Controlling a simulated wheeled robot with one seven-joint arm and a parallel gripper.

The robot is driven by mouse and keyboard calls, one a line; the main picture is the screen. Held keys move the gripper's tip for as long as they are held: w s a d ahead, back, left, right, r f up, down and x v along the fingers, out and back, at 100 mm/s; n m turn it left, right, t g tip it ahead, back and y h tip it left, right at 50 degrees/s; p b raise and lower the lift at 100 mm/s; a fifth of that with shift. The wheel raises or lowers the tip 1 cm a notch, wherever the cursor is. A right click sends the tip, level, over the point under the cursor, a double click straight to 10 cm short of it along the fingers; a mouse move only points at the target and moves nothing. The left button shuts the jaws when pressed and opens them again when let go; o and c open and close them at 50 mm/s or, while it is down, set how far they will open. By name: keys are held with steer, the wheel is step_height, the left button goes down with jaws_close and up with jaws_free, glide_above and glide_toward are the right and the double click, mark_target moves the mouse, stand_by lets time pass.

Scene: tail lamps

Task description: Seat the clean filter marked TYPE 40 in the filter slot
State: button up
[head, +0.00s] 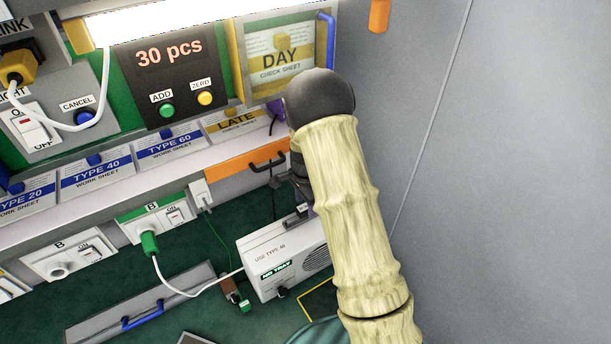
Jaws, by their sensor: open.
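A white unit (285,255) reads "USE TYPE 40", has a lit "NO TRAY" display (277,270) and a round dark grille on its right side. I cannot make out an open filter slot on it. No filter marked TYPE 40 can be picked out. My gripper (285,193) shows only in part, as dark pieces behind my pale arm, just above the white unit. It is open, and I see nothing between its jaws. My arm hides part of the unit's right side and the space behind it.
A grey panel with a blue handle (140,316) lies at the lower left. A white cable runs from a green plug (149,243) to the unit. Work sheets, including TYPE 40 (97,176), line the shelf. An orange strip with a black handle (266,162) is close by. A grey wall (500,180) bounds the right.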

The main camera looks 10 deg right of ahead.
step_height(320, 180, up, 15)
steer(key=b, duration=0.3)
steer(key=shift+r, duration=0.2)
stand_by(0.5)
steer(key=s+f+n+t, duration=0.2)
steer(key=s+n, duration=1.2)
steer(key=s, duration=0.7)
steer(key=shift+f+t, duration=0.3)
steer(key=shift+f, duration=0.05)
